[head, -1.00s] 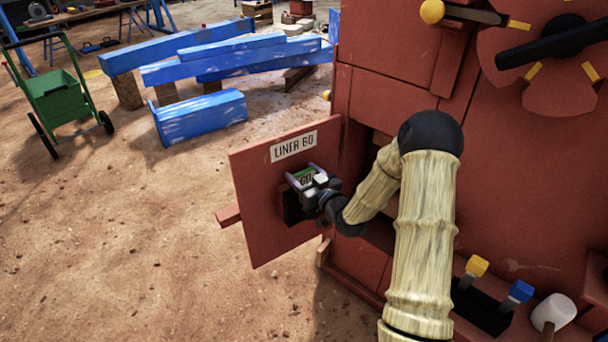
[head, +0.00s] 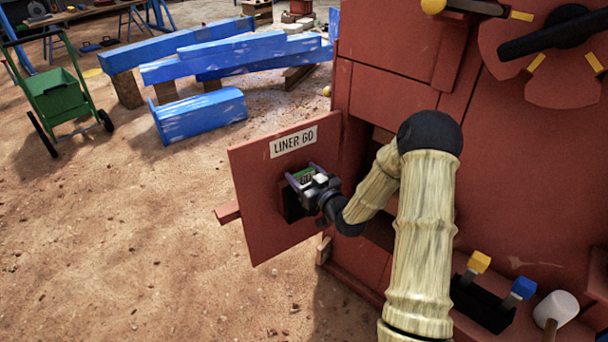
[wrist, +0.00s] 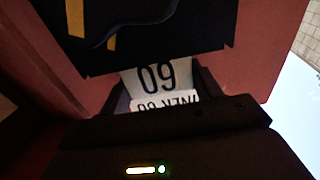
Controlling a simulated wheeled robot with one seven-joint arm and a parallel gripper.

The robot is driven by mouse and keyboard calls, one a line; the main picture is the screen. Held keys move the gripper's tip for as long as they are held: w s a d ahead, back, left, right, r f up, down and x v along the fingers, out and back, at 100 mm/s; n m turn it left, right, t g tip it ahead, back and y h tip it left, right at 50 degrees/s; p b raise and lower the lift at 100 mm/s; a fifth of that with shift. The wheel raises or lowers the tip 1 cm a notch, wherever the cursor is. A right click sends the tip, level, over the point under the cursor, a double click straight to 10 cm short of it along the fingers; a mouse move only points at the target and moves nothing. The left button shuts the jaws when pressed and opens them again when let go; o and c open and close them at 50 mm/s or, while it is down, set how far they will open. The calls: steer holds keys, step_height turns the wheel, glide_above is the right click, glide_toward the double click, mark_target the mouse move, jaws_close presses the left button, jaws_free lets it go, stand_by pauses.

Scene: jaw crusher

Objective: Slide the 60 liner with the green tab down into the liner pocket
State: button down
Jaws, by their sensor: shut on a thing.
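The 60 liner, with its green tab (head: 304,175) and a "60" mark, is in my gripper (head: 314,187) in the head view. My gripper is shut on it and hides most of it. The dark liner pocket (head: 291,207) is on the red panel below the white "LINER 60" label (head: 293,141). The liner is in front of the pocket's upper part; how deep it sits I cannot tell. In the wrist view, the liner's white face (wrist: 158,77) reads "60" upside down, close to the upside-down "LINER 60" label (wrist: 166,104).
The red crusher body (head: 390,90) stands right of the panel. Levers with yellow (head: 479,262) and blue (head: 523,287) tops and a white-headed tool (head: 557,309) are at lower right. Blue beams (head: 200,117) and a green cart (head: 60,97) stand behind. Sandy ground at left is free.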

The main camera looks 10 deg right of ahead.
steer(key=shift+c, duration=1.2)
jaws_free()
steer(key=shift+f, duration=0.2)
steer(key=p+v, duration=0.2)
steer(key=v, duration=1.5)
steer(key=shift+s, duration=0.15)
steer(key=shift+r, duration=0.1)
